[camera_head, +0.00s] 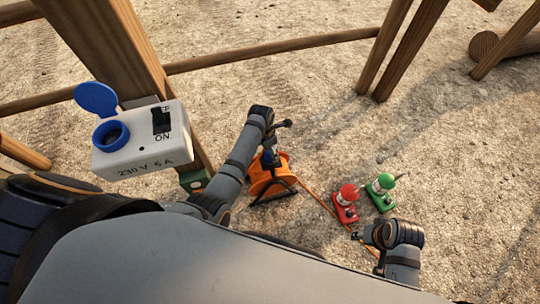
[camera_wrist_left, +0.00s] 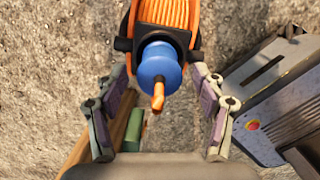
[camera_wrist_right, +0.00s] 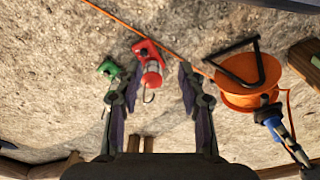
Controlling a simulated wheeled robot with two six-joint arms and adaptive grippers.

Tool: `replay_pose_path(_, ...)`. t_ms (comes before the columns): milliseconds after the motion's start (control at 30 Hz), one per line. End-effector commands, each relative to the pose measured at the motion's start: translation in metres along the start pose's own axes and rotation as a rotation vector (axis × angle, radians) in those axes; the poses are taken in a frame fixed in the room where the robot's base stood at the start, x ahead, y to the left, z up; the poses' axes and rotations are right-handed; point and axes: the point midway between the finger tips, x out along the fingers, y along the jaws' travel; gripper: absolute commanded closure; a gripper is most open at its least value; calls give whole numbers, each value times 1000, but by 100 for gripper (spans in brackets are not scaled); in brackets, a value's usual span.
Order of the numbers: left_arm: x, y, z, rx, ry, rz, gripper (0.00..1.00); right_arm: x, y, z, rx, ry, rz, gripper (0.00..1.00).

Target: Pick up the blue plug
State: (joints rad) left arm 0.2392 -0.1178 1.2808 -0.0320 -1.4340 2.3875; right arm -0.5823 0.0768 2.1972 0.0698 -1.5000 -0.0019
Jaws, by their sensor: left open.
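The blue plug (camera_wrist_left: 158,65) with an orange cable tip sits at the hub of the orange cable reel (camera_wrist_left: 165,15). My left gripper (camera_wrist_left: 160,82) is open, its fingers on either side of the plug and apart from it. In the head view the plug (camera_head: 268,157) shows on the reel (camera_head: 270,178), just below my left wrist, which hides part of it. The right wrist view also shows the plug (camera_wrist_right: 268,113) beside the reel.
A white socket box (camera_head: 150,145) with an open blue lid (camera_head: 96,97) is on a wooden post at the left.

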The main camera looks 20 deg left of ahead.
Motion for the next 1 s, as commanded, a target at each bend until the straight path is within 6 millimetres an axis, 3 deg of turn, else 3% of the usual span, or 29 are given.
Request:
replay_pose_path(67, 10, 1, 0, 0, 0, 0, 30, -12, -3, 2, -4, 1, -6, 60)
replay_pose_path(100, 20, 0, -1, 0, 1, -1, 30, 0, -5, 2, -4, 17, -13, 60)
replay_pose_path(167, 26, 0, 0, 0, 0, 0, 30, 4, -6, 1, -5, 38, -20, 60)
replay_pose_path(467, 27, 0, 0, 0, -1, 1, 30, 4, -8, -1, -5, 59, -25, 60)
replay_pose_path(900, 27, 0, 0, 0, 0, 0, 90, 4, -8, -2, -5, 59, -25, 60)
replay_pose_path(1000, 27, 0, 0, 0, -1, 0, 96, 4, -8, -2, -5, 59, -25, 60)
